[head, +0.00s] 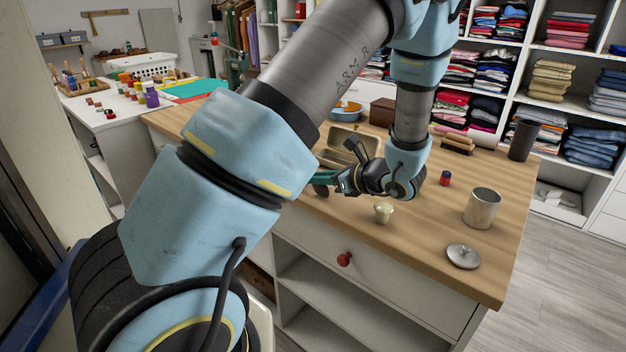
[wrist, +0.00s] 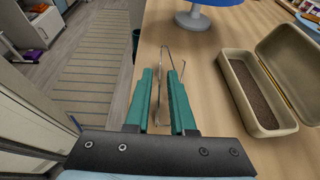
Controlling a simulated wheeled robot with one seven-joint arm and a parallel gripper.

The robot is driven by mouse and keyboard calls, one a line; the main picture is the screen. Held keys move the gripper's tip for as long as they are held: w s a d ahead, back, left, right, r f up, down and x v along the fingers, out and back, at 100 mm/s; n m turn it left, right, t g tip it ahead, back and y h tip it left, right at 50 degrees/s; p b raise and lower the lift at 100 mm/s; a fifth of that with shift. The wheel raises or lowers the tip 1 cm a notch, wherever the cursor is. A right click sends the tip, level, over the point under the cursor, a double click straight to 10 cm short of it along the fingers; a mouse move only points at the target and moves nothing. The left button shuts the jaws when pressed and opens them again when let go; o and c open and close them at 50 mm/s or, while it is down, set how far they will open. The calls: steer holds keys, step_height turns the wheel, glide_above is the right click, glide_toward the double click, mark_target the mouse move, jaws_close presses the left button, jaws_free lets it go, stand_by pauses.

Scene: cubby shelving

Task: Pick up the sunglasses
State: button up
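The sunglasses (wrist: 163,62) show in the wrist view only as a thin wire-like outline on the wooden counter, at and beyond my fingertips. One thin side runs back into the gap between the fingers; another runs along the right finger. The lenses cannot be made out. My gripper (wrist: 160,76) has two green fingers, apart with a visible gap, low over the counter's edge. In the head view my gripper (head: 322,186) is at the counter's front edge, partly behind my arm, and the sunglasses cannot be made out there.
An open tan case (wrist: 248,95) stands right of my gripper; a blue-topped stand (wrist: 194,18) is beyond. On the counter (head: 420,235) are a cream knob-like piece (head: 384,212), a small red-blue jar (head: 445,178), a metal canister (head: 481,208) and its lid (head: 463,256).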

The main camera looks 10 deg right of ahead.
jaws_close()
stand_by(0.4)
